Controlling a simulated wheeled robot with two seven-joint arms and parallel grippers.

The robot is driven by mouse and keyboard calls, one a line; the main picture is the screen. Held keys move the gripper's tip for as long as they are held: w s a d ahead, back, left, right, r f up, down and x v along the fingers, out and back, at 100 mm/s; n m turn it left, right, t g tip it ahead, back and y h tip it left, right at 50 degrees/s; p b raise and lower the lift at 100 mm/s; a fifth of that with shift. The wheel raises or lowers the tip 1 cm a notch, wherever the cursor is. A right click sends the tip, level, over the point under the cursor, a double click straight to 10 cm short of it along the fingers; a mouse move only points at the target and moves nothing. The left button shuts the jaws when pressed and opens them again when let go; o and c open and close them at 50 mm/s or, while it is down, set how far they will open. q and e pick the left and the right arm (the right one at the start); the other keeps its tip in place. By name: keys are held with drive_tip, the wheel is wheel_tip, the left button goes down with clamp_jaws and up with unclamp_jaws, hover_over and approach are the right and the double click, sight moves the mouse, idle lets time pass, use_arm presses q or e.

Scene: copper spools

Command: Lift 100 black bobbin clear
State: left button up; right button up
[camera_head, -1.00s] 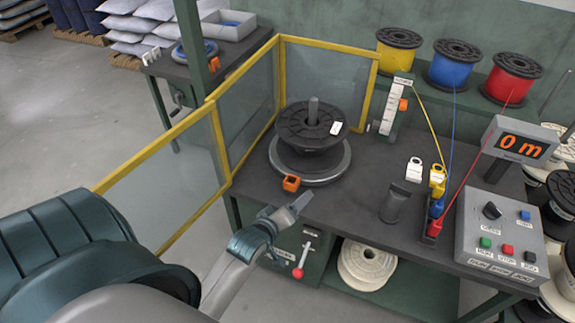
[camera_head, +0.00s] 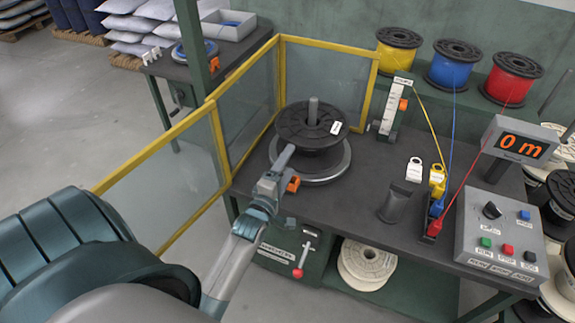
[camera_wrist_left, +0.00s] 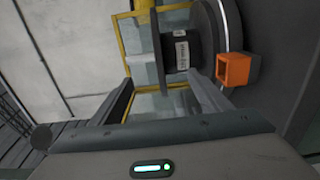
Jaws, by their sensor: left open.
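The black bobbin (camera_head: 306,124) sits over an upright spindle post (camera_head: 313,109) on a round grey plate (camera_head: 335,172) at the table's left end. It has a white tag on its top flange. In the left wrist view the bobbin (camera_wrist_left: 176,20) shows side-on ahead, with a white label on its core. My left gripper (camera_head: 284,160) is at the bobbin's near side, below its upper flange. In the wrist view its two fingers (camera_wrist_left: 162,85) are spread, with the bobbin's core ahead between them. I cannot tell whether they touch it. My right gripper is out of view.
An orange block (camera_head: 293,184) stands close beside my left gripper, also in the wrist view (camera_wrist_left: 236,69). A yellow-framed guard (camera_head: 282,85) encloses the left and back. A gauge stand (camera_head: 388,118) is to the right. Yellow, blue and red spools (camera_head: 456,62) stand behind.

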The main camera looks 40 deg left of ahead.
sight(299, 147)
use_arm(q)
drive_tip(key=shift+w, duration=0.1)
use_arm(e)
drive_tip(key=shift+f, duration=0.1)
use_arm(q)
drive_tip(key=b+x, duration=0.4)
drive_tip(key=x, duration=0.3)
drive_tip(key=shift+w+f, duration=0.1)
drive_tip(key=shift+w, duration=0.2)
drive_tip(key=shift+w+a, duration=0.1)
drive_tip(key=shift+w, duration=0.1)
drive_tip(key=shift+b+x, duration=0.45)
drive_tip(key=shift+x, duration=0.45)
drive_tip(key=shift+c, duration=0.9)
clamp_jaws()
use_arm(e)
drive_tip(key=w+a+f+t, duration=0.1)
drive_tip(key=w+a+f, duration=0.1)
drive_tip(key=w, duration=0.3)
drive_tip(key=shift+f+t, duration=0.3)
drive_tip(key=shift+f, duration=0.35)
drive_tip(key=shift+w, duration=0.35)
